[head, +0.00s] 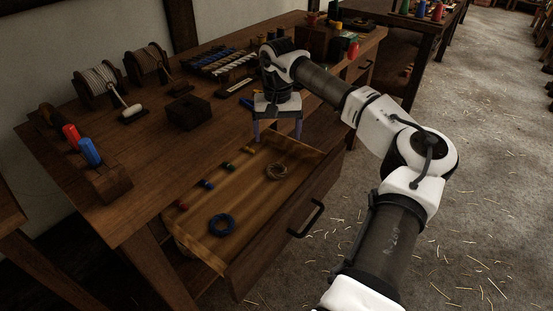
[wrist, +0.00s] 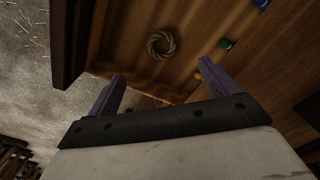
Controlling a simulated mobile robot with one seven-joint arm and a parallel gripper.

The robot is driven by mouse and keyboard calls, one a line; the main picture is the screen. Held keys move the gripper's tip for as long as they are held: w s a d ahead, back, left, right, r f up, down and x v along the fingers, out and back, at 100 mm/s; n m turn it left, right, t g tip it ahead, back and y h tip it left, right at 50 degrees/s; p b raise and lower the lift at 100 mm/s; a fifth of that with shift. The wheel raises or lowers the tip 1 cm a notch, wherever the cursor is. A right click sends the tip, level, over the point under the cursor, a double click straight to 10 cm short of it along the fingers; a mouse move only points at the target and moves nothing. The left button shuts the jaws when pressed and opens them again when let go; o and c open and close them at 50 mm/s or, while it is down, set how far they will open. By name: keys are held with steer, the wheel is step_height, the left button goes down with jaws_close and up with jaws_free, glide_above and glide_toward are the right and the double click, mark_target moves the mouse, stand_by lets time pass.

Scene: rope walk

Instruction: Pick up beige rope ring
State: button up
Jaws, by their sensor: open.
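The beige rope ring (head: 277,171) lies flat on the floor of the open drawer (head: 222,256), toward its right side. In the wrist view the beige rope ring (wrist: 162,44) shows whole, beyond the fingertips and between their lines. My gripper (head: 278,143) is open and empty, pointing down above the back part of the drawer, apart from the ring. In the wrist view my gripper (wrist: 161,70) shows two purple fingers spread wide, with nothing between them.
A blue rope ring (head: 221,225) lies in the drawer's front left. Several small coloured pieces, one of them green (head: 229,165), line the drawer's back. The workbench (head: 150,150) holds spools, a dark block (head: 188,112) and tools. The drawer's middle is bare.

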glide_toward(277, 167)
steer(key=s, duration=0.1)
steer(key=s+f+p, duration=0.1)
steer(key=s, duration=0.1)
steer(key=shift+f, duration=0.15)
steer(key=shift+w+f+p, duration=0.1)
steer(key=shift+f+p, duration=0.55)
steer(key=shift+f, duration=2.5)
steer(key=c, duration=1)
steer(key=shift+c, duration=0.2)
steer(key=shift+r, duration=0.2)
